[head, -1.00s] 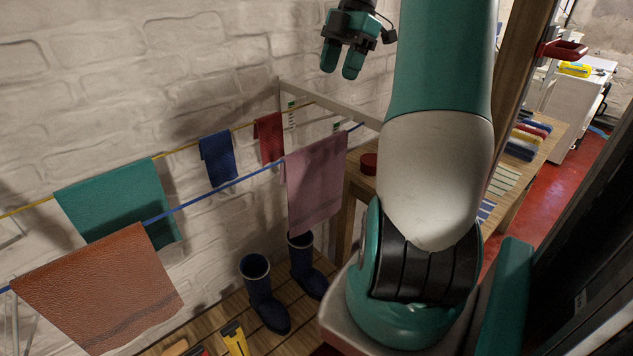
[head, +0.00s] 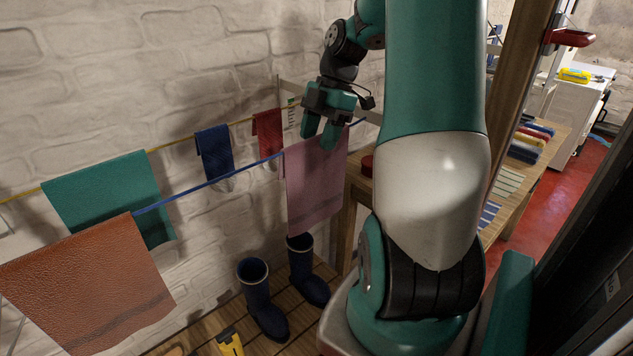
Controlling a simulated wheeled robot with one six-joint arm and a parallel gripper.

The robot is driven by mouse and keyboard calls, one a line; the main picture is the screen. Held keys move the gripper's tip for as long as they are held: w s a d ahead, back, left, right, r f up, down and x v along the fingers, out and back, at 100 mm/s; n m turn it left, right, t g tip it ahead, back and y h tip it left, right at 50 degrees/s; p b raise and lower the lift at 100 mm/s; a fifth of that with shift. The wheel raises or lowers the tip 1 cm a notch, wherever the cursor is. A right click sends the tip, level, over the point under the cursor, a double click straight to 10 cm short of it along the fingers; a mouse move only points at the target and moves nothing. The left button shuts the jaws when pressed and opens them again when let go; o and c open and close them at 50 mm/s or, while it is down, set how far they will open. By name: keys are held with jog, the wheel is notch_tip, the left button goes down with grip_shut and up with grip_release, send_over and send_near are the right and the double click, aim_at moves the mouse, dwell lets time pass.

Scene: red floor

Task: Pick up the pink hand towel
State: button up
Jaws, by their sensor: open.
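The pink hand towel (head: 315,190) hangs over the blue line at the middle of the head view, with a darker band near its lower edge. My gripper (head: 319,142) points down at the towel's top edge, with its two teal fingers apart. The fingertips overlap the upper part of the towel in the picture. I cannot tell whether they touch it or are in front of it. Nothing shows held between the fingers.
A brown towel (head: 90,285) hangs on the blue line at left. A teal towel (head: 110,195), a blue cloth (head: 215,153) and a red cloth (head: 268,135) hang on the yellow line behind. Dark blue boots (head: 262,300) stand below. A wooden table (head: 515,190) is at right.

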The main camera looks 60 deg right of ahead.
aim_at(315, 176)
jog(key=shift+x, duration=0.8)
jog(key=shift+f+b, duration=0.3)
grip_shut()
